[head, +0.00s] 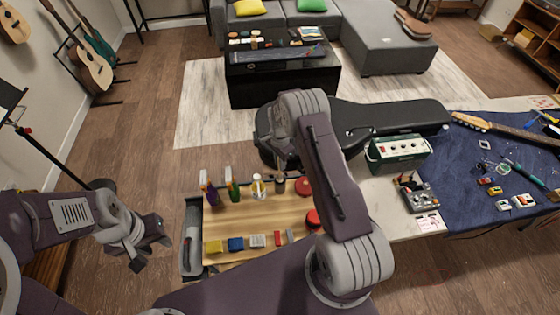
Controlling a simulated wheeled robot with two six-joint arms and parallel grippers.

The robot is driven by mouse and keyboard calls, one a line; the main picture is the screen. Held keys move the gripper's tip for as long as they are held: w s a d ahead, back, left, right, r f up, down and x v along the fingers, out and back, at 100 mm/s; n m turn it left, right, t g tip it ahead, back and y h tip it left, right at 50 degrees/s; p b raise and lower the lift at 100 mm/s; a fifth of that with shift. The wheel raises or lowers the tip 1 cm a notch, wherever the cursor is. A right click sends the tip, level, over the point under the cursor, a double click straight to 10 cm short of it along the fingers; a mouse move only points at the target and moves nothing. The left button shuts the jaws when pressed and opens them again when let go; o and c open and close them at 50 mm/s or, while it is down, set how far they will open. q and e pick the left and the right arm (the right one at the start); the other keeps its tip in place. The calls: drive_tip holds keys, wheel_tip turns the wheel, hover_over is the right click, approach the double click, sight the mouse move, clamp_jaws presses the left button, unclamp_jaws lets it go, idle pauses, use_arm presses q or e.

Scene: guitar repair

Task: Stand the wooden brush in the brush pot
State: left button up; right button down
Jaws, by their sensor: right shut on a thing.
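A small dark pot (279,187), which looks like the brush pot, stands at the back of the wooden work board, right of the bottles. A thin brownish handle (279,176), likely the wooden brush, shows upright at the pot's mouth. I cannot tell whether it is inside the pot or just above it. My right gripper (283,163) is just above, shut on the brush and pointing down; my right forearm hides much of it. My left gripper (152,254) is open and empty, left of the board.
The wooden board (245,222) carries several bottles at the back and coloured blocks (236,243) in front. Red round containers (304,186) stand right of the pot.

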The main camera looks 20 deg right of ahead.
drive_tip(key=shift+f+b, duration=1.65)
drive_tip(key=shift+f, duration=0.6)
drive_tip(key=c, duration=1.3)
unclamp_jaws()
drive_tip(key=shift+o, duration=0.2)
drive_tip(key=shift+r, duration=0.1)
wheel_tip(320, 180, up, 9)
drive_tip(key=shift+b, duration=1.25)
